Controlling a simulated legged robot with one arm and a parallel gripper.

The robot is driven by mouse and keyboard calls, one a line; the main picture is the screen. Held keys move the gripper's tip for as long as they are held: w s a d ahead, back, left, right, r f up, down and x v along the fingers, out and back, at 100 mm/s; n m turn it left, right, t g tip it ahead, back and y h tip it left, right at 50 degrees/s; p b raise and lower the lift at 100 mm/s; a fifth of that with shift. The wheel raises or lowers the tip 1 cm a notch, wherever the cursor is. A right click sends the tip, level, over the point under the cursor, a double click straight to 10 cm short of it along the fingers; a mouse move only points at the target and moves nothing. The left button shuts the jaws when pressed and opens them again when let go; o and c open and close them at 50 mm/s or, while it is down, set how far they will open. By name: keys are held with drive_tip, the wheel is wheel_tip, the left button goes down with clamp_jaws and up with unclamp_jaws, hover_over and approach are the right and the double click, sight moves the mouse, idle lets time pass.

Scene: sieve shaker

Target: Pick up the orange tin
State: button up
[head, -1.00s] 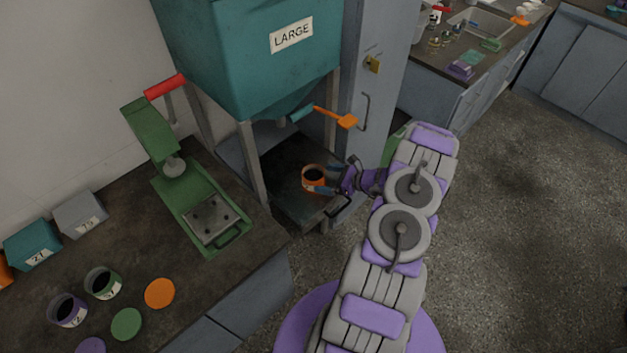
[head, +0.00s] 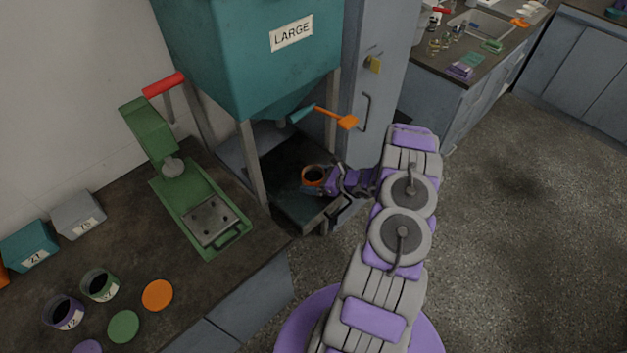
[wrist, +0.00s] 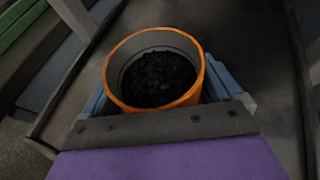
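The orange tin (head: 312,177) stands upright on the dark tray floor under the teal hopper. In the wrist view the tin (wrist: 117,88) is open-topped, with an orange rim and dark granular contents. My gripper (head: 328,180) reaches in from the right, low at the tin. In the wrist view its blue fingers (wrist: 160,95) lie on both sides of the tin, open around it. The lower parts of the fingers and tin are hidden, so I cannot see firm contact.
The teal hopper (head: 240,60) marked LARGE hangs above on grey legs, with an orange-handled lever (head: 347,122). A green press (head: 200,215) stands on the counter at left. There are also a purple tin (head: 64,315), a green tin (head: 100,287) and an orange lid (head: 158,295).

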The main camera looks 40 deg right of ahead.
sight(303, 174)
drive_tip(key=c, duration=0.9)
drive_tip(key=shift+r, duration=0.1)
drive_tip(key=shift+r, duration=0.45)
drive_tip(key=r, duration=0.1)
drive_tip(key=r+p, duration=0.1)
drive_tip(key=s, duration=0.1)
drive_tip(key=shift+a+r, duration=0.25)
drive_tip(key=shift+r, duration=0.15)
drive_tip(key=s+a+r+p, duration=0.1)
drive_tip(key=s+a+p, duration=0.1)
drive_tip(key=s+a, duration=0.6)
drive_tip(key=s, duration=0.4)
drive_tip(key=shift+s+a, duration=0.15)
drive_tip(key=shift+a, duration=0.1)
